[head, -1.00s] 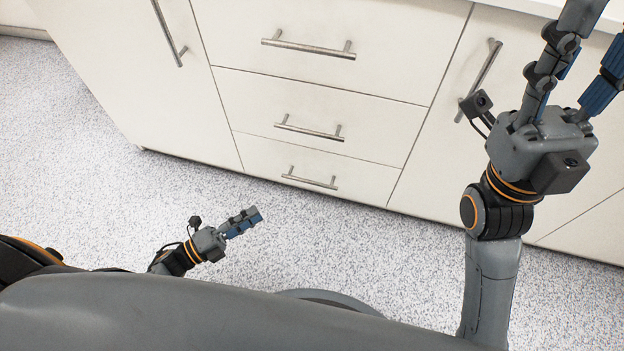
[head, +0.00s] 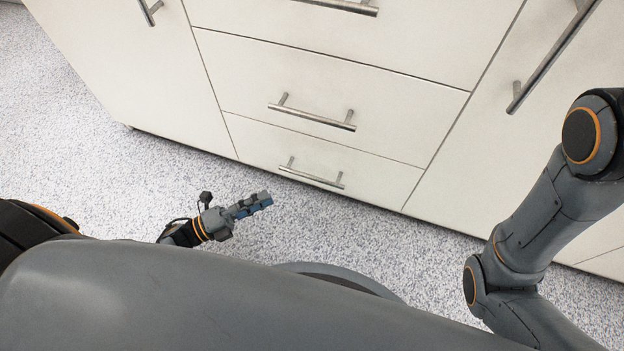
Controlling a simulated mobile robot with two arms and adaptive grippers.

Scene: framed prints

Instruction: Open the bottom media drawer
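The bottom drawer (head: 350,182) is a white front, closed and flush with the cabinet, low near the floor. Its metal bar handle (head: 311,178) runs across its upper part. My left gripper (head: 262,201) is low over the floor, left of and in front of the drawer, apart from the handle. Its fingers look close together, seen edge-on, so I cannot tell whether they are open or shut. My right arm (head: 540,225) enters at the right; its gripper is outside the picture.
Above are a middle drawer (head: 375,103) with a bar handle (head: 312,116) and a top drawer (head: 420,30), both closed. Cabinet doors with handles flank them at left (head: 130,75) and right (head: 500,150). The speckled floor (head: 90,140) is clear in front.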

